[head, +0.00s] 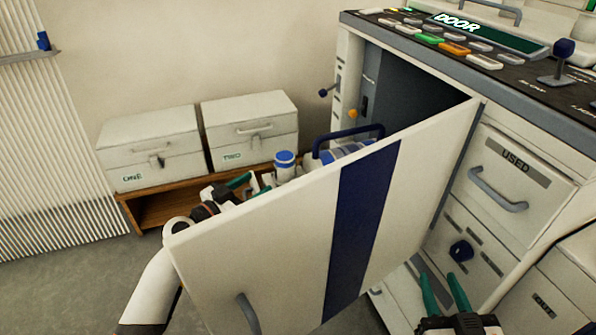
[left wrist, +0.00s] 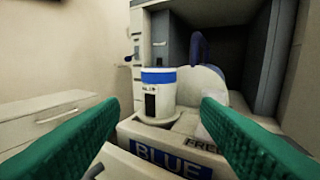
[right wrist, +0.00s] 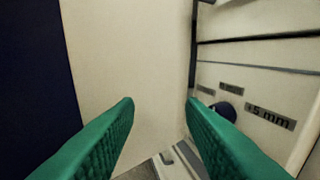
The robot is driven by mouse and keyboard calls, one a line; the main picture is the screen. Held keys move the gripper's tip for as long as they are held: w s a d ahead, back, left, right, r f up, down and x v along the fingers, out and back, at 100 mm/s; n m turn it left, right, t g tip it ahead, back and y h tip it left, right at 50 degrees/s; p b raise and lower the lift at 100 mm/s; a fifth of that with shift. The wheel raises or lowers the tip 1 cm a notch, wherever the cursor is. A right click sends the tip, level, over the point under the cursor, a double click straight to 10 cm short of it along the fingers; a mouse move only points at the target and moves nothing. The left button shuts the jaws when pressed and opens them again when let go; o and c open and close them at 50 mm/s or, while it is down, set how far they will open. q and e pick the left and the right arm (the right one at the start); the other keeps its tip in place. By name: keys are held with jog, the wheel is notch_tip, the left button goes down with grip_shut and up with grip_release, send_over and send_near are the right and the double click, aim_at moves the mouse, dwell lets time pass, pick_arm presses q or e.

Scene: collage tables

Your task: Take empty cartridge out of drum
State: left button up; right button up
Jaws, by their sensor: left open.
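A white cartridge with a blue band (left wrist: 158,92) stands upright ahead of my left gripper in the left wrist view; its blue-topped upper part (head: 285,160) shows above the door in the head view. My left gripper (left wrist: 158,140) is open, one finger either side of the view, with the cartridge beyond the tips and not gripped. The drum (head: 345,150), white and blue with a dark blue handle (head: 350,132), is mostly hidden behind the open door (head: 270,240). My right gripper (head: 445,290) is open and empty, low in front of the cabinet.
The cabinet door stands wide open between my arms. A surface labelled BLUE (left wrist: 172,162) lies below the cartridge. Boxes labelled ONE (head: 150,165) and TWO (head: 250,145) stand on a wooden shelf. A drawer labelled USED (head: 510,175) is at right.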

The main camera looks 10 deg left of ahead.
aim_at(278, 169)
pick_arm(q)
jog(key=x, duration=0.6)
jog(key=shift+x, duration=2.7)
pick_arm(e)
jog(key=shift+a+r+t+y, duration=0.15)
jog(key=shift+r+t, duration=0.2)
jog(key=shift+r, duration=0.25)
jog(key=shift+a+r+t+y, duration=0.15)
jog(key=shift+r+t, duration=0.2)
jog(key=shift+r, duration=0.2)
pick_arm(q)
jog(key=shift+c, duration=0.5)
jog(key=c, duration=0.8)
jog(key=shift+o, duration=0.2)
